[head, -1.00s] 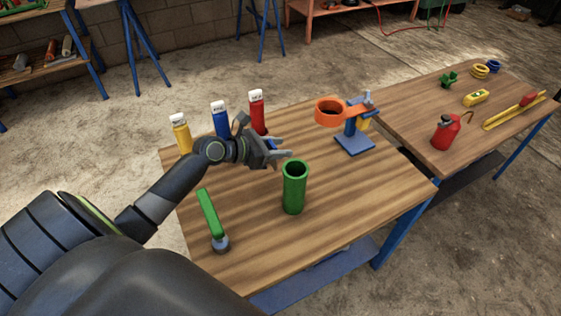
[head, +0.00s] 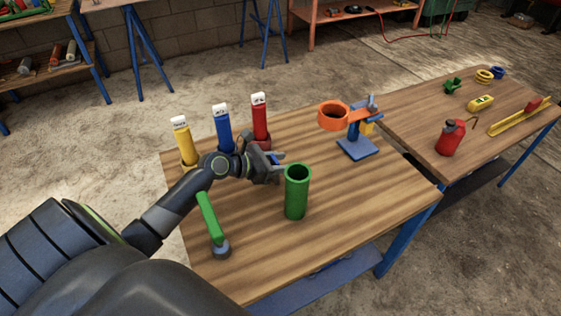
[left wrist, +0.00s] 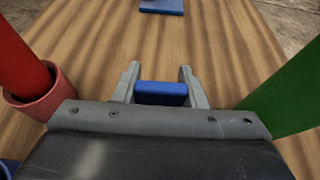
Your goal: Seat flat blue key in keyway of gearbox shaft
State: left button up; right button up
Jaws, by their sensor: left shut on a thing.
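My left gripper (head: 279,170) is low over the wooden bench, just left of an upright green tube (head: 297,193). In the left wrist view, my left gripper (left wrist: 158,72) is shut on a short flat blue block (left wrist: 161,93), which looks like the blue key. It lies crosswise between the two grey fingers, and the bench shows beyond it. The key cannot be made out clearly in the head view. I cannot pick out a gearbox shaft or a keyway in either view. My right gripper is not in view.
Yellow (head: 183,141), blue (head: 222,128) and red (head: 260,118) white-capped cylinders stand behind my left wrist. A green-handled tool (head: 209,217) is at front left. An orange ring (head: 333,115) on a blue-based stand (head: 358,148) is at back right. The front right bench is clear.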

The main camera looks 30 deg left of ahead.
pick_arm(q)
jog(key=o, duration=1.1)
